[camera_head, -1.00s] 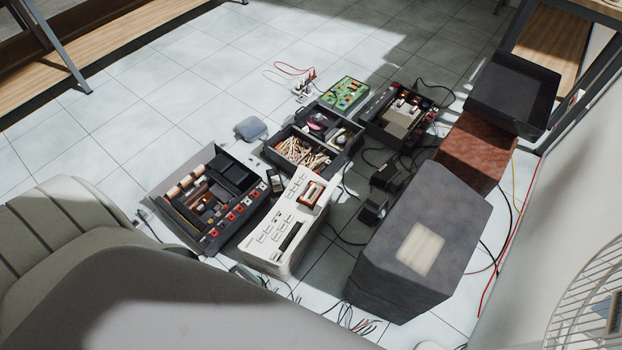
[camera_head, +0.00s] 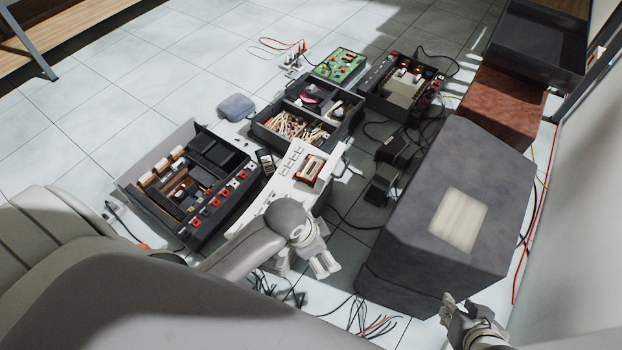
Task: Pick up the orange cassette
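The orange cassette (camera_head: 308,169) lies on top of the white hi-fi unit (camera_head: 280,193), near its far end. Its pale label strip faces up, and nothing touches it from above. My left gripper (camera_head: 325,269) hangs beside the near end of the white unit, to the lower right of the cassette and apart from it. Its fingers point down, and they are too small to judge their opening. My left arm hides the near part of the white unit. My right gripper (camera_head: 449,308) is at the bottom edge, in front of the big grey box, far from the cassette; its opening is unclear.
An opened dark deck (camera_head: 206,231) lies left of the white unit. A divided black box (camera_head: 265,136) and another opened device (camera_head: 405,86) lie behind it. The big grey box (camera_head: 410,215) stands to the right. Loose cables (camera_head: 362,318) cover the floor in front.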

